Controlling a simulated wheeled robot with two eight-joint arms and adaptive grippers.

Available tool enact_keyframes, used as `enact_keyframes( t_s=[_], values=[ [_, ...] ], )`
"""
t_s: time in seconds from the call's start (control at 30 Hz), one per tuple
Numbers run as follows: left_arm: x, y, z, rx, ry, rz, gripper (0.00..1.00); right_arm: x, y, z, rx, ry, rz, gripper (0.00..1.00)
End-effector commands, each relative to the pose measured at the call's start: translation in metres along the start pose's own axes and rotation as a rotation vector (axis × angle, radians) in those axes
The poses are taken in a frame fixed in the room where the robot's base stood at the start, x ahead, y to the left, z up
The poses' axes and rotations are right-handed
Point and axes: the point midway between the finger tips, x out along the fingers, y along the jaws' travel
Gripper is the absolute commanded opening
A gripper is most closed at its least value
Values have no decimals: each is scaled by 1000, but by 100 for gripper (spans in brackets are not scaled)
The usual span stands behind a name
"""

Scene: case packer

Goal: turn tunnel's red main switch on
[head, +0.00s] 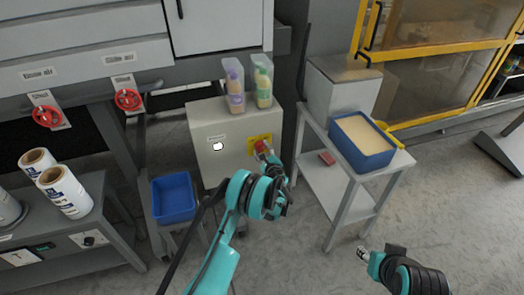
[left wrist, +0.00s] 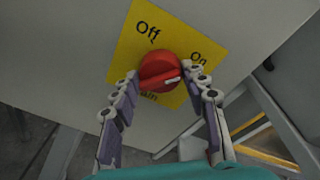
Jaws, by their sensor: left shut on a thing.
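The red main switch (left wrist: 158,70) is a round knob on a yellow plate (left wrist: 126,48) marked Off and On. Its white mark points right in the left wrist view, just below the word On. In the head view, the switch (head: 260,146) is on the front of a light grey cabinet (head: 208,168). My left gripper (left wrist: 161,74) is shut on the knob, one finger at each side; it also shows in the head view (head: 266,153). My right gripper (head: 363,253) is at the lower right, away from the cabinet; its fingers are too small to judge.
Red valves (head: 128,100) are at the upper left.

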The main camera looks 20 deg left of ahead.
Motion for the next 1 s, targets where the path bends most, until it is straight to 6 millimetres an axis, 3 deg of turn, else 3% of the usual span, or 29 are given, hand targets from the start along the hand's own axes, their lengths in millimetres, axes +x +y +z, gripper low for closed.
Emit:
enact_keyframes(
  t_s=[0.3, 0.83, 0.87, 0.9, 1.0],
  values=[
    [1, -2, 1, 113, -10, 9, 15, 0, 0, 0, 0, 0, 0, 40],
    [1, -3, 0, 132, -11, 10, 15, 0, 0, 0, 0, 0, 0, 40],
    [1, -3, 0, 132, -11, 10, 52, 0, 0, 0, 0, 0, 0, 40],
    [0, -3, 0, 132, -10, 10, 62, 0, 0, 0, 0, 0, 0, 40],
    [0, -2, 0, 131, -10, 11, 63, 0, 0, 0, 0, 0, 0, 40]
  ],
)
